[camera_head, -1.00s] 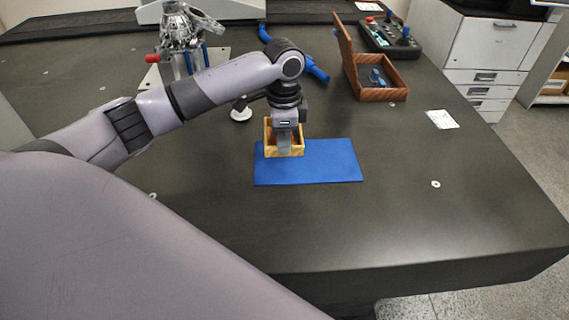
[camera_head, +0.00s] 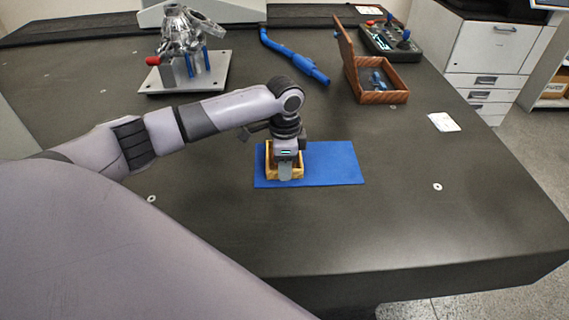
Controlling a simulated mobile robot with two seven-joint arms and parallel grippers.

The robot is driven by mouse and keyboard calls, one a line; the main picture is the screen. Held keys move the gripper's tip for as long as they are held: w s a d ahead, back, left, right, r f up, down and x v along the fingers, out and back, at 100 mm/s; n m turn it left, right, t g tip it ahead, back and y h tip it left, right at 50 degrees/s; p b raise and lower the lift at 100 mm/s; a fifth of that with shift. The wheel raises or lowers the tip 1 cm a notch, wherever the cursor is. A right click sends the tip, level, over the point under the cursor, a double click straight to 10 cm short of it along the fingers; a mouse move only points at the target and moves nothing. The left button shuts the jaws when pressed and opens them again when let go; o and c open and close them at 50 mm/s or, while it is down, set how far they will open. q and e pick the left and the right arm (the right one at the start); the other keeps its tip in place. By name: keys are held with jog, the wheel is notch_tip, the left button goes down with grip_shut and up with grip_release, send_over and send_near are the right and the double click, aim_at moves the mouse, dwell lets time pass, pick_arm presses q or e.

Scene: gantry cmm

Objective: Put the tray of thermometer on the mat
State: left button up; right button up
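The blue mat (camera_head: 335,165) lies flat on the dark table in the middle of the view. The tray (camera_head: 297,172), a small open wooden box, is over the left part of the mat. I cannot tell whether it rests on the mat or hangs slightly above it. My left gripper (camera_head: 285,174) points down onto the tray, with a finger at its near wall, and appears shut on it. The gripper hides most of the tray's inside, and I cannot make out a thermometer. My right gripper is not in view.
An open wooden case (camera_head: 382,97) stands at the back right, with a control box (camera_head: 390,42) behind it. A blue tool (camera_head: 295,55) lies at the back middle. A metal part (camera_head: 182,36) stands on a plate at the back left. The table right of the mat is mostly clear.

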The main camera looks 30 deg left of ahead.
pick_arm(q)
jog(key=shift+r, duration=0.1)
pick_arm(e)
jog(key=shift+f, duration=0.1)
pick_arm(q)
notch_tip(320, 180, up, 12)
jog(key=p, duration=0.1)
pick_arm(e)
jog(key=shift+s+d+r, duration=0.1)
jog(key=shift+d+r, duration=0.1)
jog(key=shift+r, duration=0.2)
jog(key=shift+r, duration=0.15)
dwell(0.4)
